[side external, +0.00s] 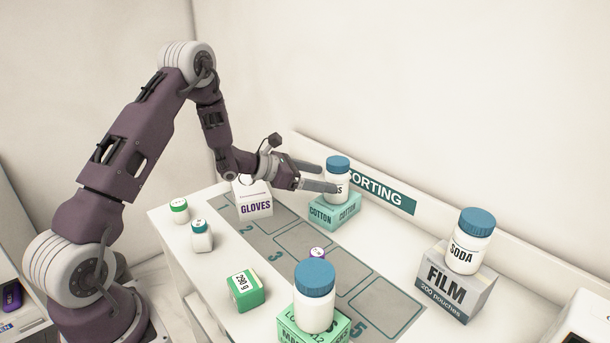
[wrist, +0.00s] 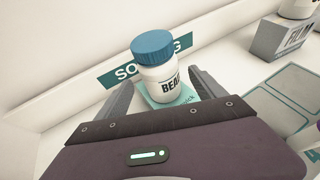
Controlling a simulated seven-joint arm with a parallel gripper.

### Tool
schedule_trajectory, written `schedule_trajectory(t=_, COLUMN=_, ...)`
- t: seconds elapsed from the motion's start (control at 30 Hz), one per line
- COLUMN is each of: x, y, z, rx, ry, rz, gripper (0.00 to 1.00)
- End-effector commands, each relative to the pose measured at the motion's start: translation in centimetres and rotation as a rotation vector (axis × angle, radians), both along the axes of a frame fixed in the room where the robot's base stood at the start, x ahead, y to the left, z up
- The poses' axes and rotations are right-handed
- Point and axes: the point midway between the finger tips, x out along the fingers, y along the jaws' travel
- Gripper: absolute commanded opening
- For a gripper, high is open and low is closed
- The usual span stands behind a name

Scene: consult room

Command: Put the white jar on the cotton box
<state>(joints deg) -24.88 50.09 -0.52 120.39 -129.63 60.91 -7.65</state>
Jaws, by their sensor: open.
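A white jar (side external: 338,188) with a blue lid stands upright on the green cotton box (side external: 320,217). The jar also shows in the wrist view (wrist: 158,80), where its label begins "BEA". My gripper (side external: 320,177) is open, with one finger on each side of this jar; I cannot tell whether either finger touches it. The cotton box shows below the jar in the wrist view (wrist: 186,94), partly hidden by the jar and my gripper.
A white blue-lidded SODA jar (side external: 466,250) stands on the grey FILM box (side external: 445,292). Another such jar (side external: 314,308) stands on a green box (side external: 340,328) in front. The GLOVES box (side external: 254,204), small bottles (side external: 202,240) and a green box (side external: 246,290) surround numbered mat squares.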

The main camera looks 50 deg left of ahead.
Motion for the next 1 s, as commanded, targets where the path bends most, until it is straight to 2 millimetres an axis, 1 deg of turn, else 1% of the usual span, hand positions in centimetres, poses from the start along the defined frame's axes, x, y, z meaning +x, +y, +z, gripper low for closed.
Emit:
schedule_trajectory(t=0.03, x=-1.0, y=0.6, z=0.5, rx=0.001, ry=0.0, rz=0.004, gripper=0.79)
schedule_trajectory(t=0.1, x=-2.4, y=1.1, z=1.2, rx=0.002, ry=-0.001, rz=0.002, gripper=0.79)
schedule_trajectory(t=0.2, x=-4.1, y=1.8, z=1.9, rx=0.001, ry=0.0, rz=0.003, gripper=0.79)
schedule_trajectory(t=0.3, x=-5.1, y=2.1, z=2.3, rx=0.001, ry=0.0, rz=0.001, gripper=0.79)
schedule_trajectory(t=0.47, x=-5.5, y=2.3, z=2.6, rx=0.001, ry=-0.002, rz=-0.002, gripper=0.79)
schedule_trajectory(t=0.53, x=-5.5, y=1.1, z=3.5, rx=0.017, ry=-0.016, rz=-0.045, gripper=0.79)
schedule_trajectory(t=0.57, x=-5.5, y=-0.1, z=4.6, rx=0.035, ry=-0.031, rz=-0.091, gripper=0.79)
schedule_trajectory(t=0.63, x=-6.3, y=-4.8, z=8.5, rx=0.12, ry=-0.088, rz=-0.278, gripper=0.79)
schedule_trajectory(t=0.67, x=-7.3, y=-7.6, z=10.5, rx=0.176, ry=-0.124, rz=-0.389, gripper=0.79)
schedule_trajectory(t=0.7, x=-9.5, y=-11.6, z=13.1, rx=0.273, ry=-0.171, rz=-0.561, gripper=0.79)
schedule_trajectory(t=0.73, x=-11.7, y=-14.5, z=14.8, rx=0.359, ry=-0.21, rz=-0.699, gripper=0.79)
schedule_trajectory(t=0.77, x=-14.4, y=-17.3, z=16.2, rx=0.458, ry=-0.249, rz=-0.841, gripper=0.79)
schedule_trajectory(t=0.8, x=-18.5, y=-20.2, z=17.4, rx=0.61, ry=-0.3, rz=-1.031, gripper=0.79)
schedule_trajectory(t=0.83, x=-21.6, y=-21.6, z=17.8, rx=0.732, ry=-0.334, rz=-1.163, gripper=0.79)
schedule_trajectory(t=0.87, x=-24.7, y=-22.5, z=17.9, rx=0.861, ry=-0.366, rz=-1.288, gripper=0.79)
schedule_trajectory(t=0.9, x=-28.3, y=-22.8, z=17.7, rx=1.039, ry=-0.402, rz=-1.437, gripper=0.79)
schedule_trajectory(t=0.93, x=-30.7, y=-22.6, z=17.4, rx=1.175, ry=-0.424, rz=-1.535, gripper=0.79)
schedule_trajectory(t=0.97, x=-32.7, y=-22.0, z=17.0, rx=1.31, ry=-0.441, rz=-1.62, gripper=0.79)
schedule_trajectory(t=1.0, x=-34.8, y=-20.8, z=16.6, rx=1.483, ry=-0.455, rz=-1.712, gripper=0.79)
